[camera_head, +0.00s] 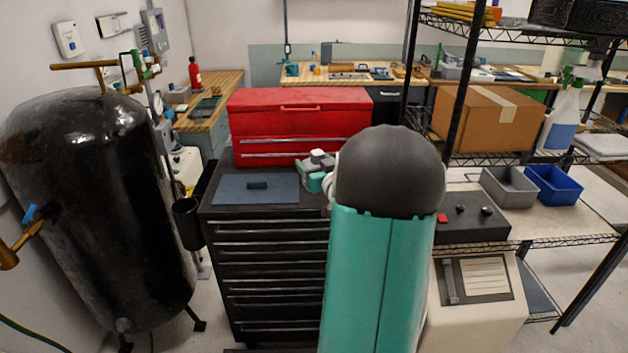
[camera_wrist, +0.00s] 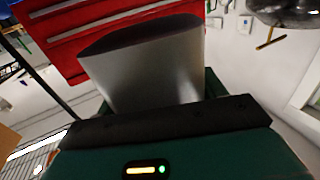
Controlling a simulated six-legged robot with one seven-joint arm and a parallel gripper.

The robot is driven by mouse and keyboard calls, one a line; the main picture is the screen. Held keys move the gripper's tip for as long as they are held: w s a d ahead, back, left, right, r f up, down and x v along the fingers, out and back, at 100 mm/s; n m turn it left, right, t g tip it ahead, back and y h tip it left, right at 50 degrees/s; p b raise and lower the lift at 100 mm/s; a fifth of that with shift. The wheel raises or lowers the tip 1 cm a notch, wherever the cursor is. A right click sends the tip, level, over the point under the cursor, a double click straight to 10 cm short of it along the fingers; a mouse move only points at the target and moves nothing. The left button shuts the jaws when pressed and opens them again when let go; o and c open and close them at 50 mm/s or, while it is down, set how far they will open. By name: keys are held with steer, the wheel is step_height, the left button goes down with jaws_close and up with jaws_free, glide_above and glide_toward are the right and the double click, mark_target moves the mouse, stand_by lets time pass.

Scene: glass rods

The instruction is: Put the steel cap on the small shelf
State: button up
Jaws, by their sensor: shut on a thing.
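The steel cap, a smooth grey metal piece with a dark end face (camera_wrist: 145,75), fills the middle of the wrist view. My gripper (camera_wrist: 152,98) is shut on it, with dark green finger parts showing at its sides. In the head view my gripper (camera_head: 318,172) is over the right part of the black tool cabinet's top, in front of the red tool chest. My own arm hides part of it there, and I cannot make out the cap. I cannot tell which surface is the small shelf; a wire shelf rack (camera_head: 485,158) stands at right.
The red tool chest (camera_head: 300,115) stands behind. A black tank (camera_head: 95,200) stands left. Grey (camera_head: 508,187) and blue (camera_head: 553,185) bins and a cardboard box (camera_head: 487,118) occupy the rack.

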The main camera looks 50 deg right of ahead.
steer(key=w+d+f, duration=0.1)
steer(key=d+f, duration=0.1)
steer(key=d, duration=0.1)
steer(key=w+d+f, duration=0.2)
steer(key=f, duration=0.1)
steer(key=w+d+f, duration=0.2)
steer(key=d+f, duration=0.1)
steer(key=shift+w+d+f, duration=0.15)
steer(key=shift+w+d, duration=0.1)
steer(key=shift+d, duration=0.05)
steer(key=shift+f, duration=1.5)
steer(key=shift+f, duration=0.2)
steer(key=o, duration=1.1)
